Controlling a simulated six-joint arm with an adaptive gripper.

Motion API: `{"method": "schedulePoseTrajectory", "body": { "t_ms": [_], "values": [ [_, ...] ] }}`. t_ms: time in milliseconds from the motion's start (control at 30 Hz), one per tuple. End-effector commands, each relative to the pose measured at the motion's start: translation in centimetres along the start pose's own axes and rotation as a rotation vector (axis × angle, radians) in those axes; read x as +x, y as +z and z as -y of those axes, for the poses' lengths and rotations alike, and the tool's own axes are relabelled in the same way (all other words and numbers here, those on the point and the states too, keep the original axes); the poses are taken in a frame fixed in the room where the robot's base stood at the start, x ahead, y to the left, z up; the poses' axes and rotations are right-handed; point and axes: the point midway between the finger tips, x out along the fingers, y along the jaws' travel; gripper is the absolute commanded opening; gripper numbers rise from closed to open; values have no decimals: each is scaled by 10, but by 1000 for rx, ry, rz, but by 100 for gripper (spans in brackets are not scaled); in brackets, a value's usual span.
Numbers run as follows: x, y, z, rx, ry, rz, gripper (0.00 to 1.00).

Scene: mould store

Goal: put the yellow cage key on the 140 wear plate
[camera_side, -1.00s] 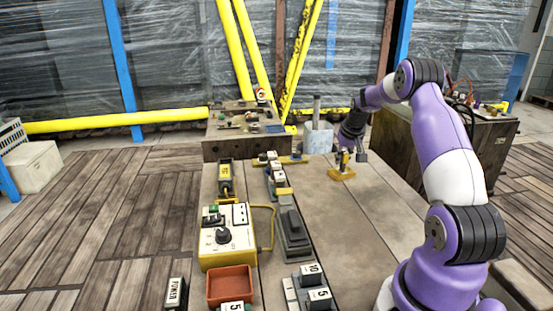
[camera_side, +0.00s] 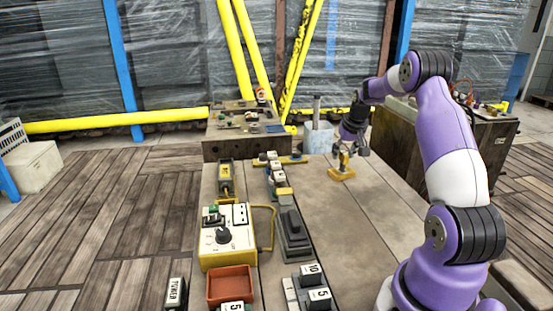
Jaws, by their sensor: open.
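A small upright yellow piece (camera_side: 344,160), which looks like the yellow cage key, stands on a flat yellow plate (camera_side: 342,175) on the bench. The plate may be the 140 wear plate, but no marking is readable at this size. My gripper (camera_side: 352,152) is open, just above and behind the upright piece, with its fingers close to the piece's top. I cannot tell whether a finger still touches it.
On the bench's left are a yellow-white control box (camera_side: 228,239), a dark grey device (camera_side: 292,228), a terracotta tray (camera_side: 231,286) and several numbered blocks (camera_side: 318,297). A light-blue container (camera_side: 318,140) stands behind my gripper. The bench right of centre (camera_side: 365,225) is clear.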

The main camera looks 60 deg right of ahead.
Motion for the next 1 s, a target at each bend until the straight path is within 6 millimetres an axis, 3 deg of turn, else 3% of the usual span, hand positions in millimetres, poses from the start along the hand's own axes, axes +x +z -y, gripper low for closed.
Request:
{"method": "schedulePoseTrajectory", "body": {
  "t_ms": [200, 467, 567, 633, 733, 800, 900, 1000],
  "values": [
    [-53, -1, 0, 0, 0, -6, 47],
    [-92, 0, 1, -1, -1, -2, 47],
    [-106, 3, 16, -30, -12, -7, 47],
    [-122, 12, 44, -82, -34, -15, 47],
    [-156, 40, 99, -197, -83, -32, 47],
    [-182, 73, 136, -294, -127, -47, 47],
    [-211, 129, 172, -429, -192, -65, 47],
    [-228, 181, 188, -544, -251, -80, 47]
  ]
}}
